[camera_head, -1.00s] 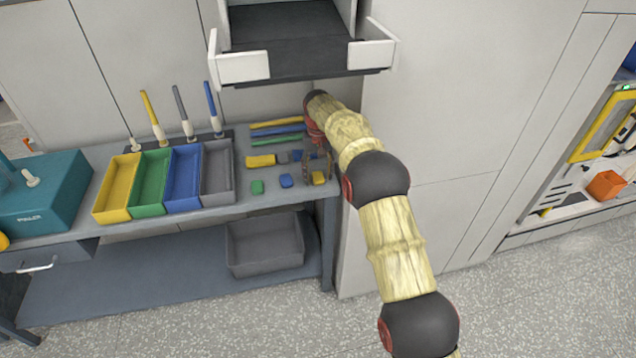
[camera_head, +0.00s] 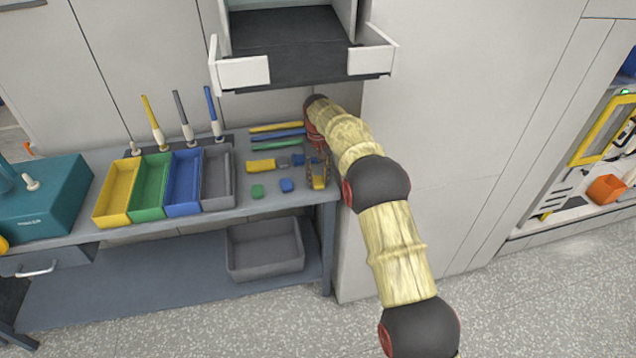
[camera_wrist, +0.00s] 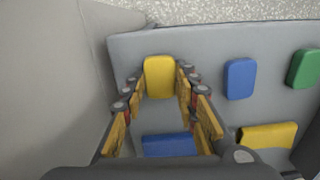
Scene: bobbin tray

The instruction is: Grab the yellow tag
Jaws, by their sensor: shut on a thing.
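The yellow tag (camera_wrist: 159,77) is a small rounded block on the grey bench, near its edge. In the wrist view it sits between the two fingertips of my gripper (camera_wrist: 160,85), which touch its sides. In the head view my gripper (camera_head: 317,179) reaches down at the bench's right end, with the yellow tag (camera_head: 319,184) between its fingers. My gripper is shut on the tag. I cannot tell whether the tag is clear of the bench top.
A blue tag (camera_head: 287,185) and a green tag (camera_head: 257,191) lie to the left. Yellow (camera_head: 261,166) and blue blocks lie behind. Yellow, green, blue and grey bins (camera_head: 219,198) stand farther left. An open drawer (camera_head: 296,66) hangs above, and a wall is close on the right.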

